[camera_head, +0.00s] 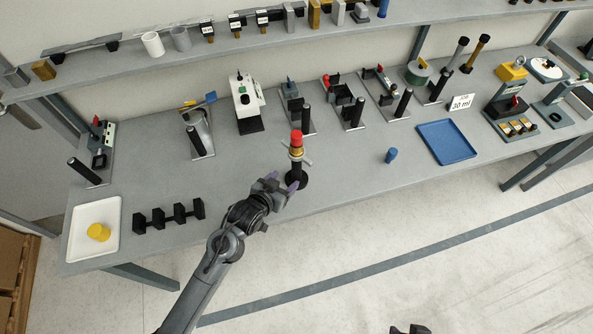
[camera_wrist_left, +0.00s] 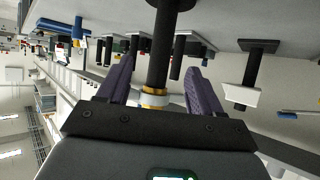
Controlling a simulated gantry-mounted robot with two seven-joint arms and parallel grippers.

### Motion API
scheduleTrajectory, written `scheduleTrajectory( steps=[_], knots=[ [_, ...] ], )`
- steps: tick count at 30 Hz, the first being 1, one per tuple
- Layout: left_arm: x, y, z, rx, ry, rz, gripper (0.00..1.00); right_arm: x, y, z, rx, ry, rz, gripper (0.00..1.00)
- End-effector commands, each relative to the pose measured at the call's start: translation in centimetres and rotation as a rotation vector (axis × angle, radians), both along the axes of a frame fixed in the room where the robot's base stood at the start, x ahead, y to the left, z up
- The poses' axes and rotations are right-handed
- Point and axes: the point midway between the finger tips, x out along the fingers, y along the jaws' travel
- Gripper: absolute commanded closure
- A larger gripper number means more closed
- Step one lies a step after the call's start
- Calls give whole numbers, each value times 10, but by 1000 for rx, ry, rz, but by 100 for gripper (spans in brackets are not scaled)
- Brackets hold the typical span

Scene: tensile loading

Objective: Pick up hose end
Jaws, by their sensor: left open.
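In the head view a red-topped fitting (camera_head: 296,139) with a brass collar stands upright on a black post with a round base near the bench's front edge. It looks like the hose end, though I cannot be sure. In the left wrist view the black post (camera_wrist_left: 160,55) runs between the spread fingers of the left gripper (camera_wrist_left: 160,75), with gaps on both sides. A brass and white ring (camera_wrist_left: 153,98) shows near the palm. A dark piece (camera_head: 410,329) at the bottom edge may be my right gripper.
A black rack (camera_head: 170,217) and a white tray (camera_head: 82,247) with a yellow cylinder (camera_head: 98,232) are at the left. A blue cylinder (camera_head: 391,156) and a blue tray (camera_head: 447,142) are at the right. Fixtures with black posts line the back. The bench between is clear.

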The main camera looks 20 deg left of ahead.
Motion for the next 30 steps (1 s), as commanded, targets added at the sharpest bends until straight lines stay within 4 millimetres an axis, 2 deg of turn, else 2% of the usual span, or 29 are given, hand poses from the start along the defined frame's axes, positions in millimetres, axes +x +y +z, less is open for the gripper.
scheduleTrajectory(
  steps=[9,17,25,30],
  knots=[
    [37,-5,-18,-1,-4,-1,34,3,1,0,4,-9,-3,60],
    [48,-6,-24,-1,-3,-1,34,3,-1,-1,-1,-9,-1,60],
    [77,-7,-40,-1,-3,-1,34,3,-3,-2,-10,-10,4,60],
    [87,-8,-46,0,-3,-1,34,3,-3,-3,-10,-10,4,60]
  ],
)
